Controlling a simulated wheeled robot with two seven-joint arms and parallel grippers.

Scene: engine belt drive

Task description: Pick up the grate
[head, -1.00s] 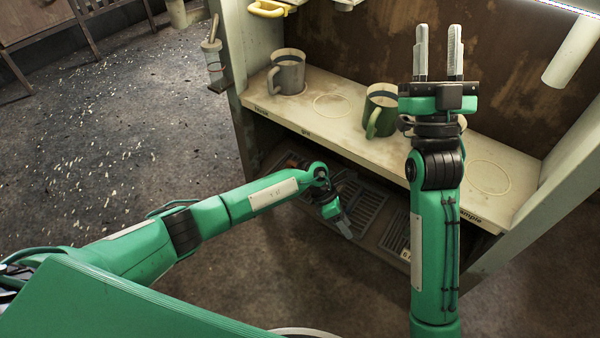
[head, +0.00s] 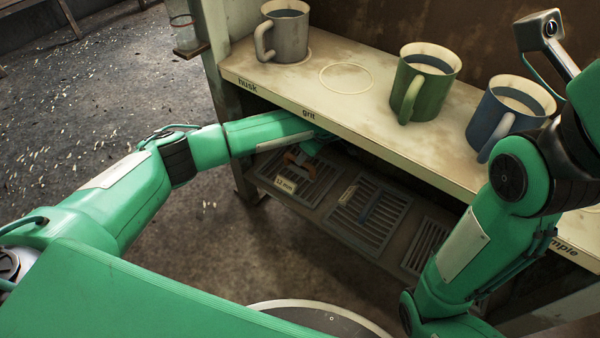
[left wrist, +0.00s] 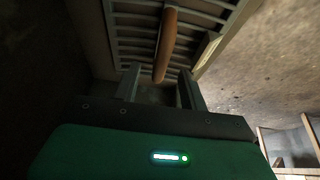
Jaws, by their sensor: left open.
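Several slatted metal grates lie on the low shelf under the counter. The left grate (head: 318,178) has an orange-brown handle (head: 301,163) and a pale tag reading about "12 mm". My right gripper is out of view.
The counter (head: 300,95) above bears a grey mug (head: 287,38), a green mug (head: 432,85) and a blue mug (head: 507,112). Its front edge lies close over my left forearm. A side post (head: 222,105) stands left. Open floor lies in front.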

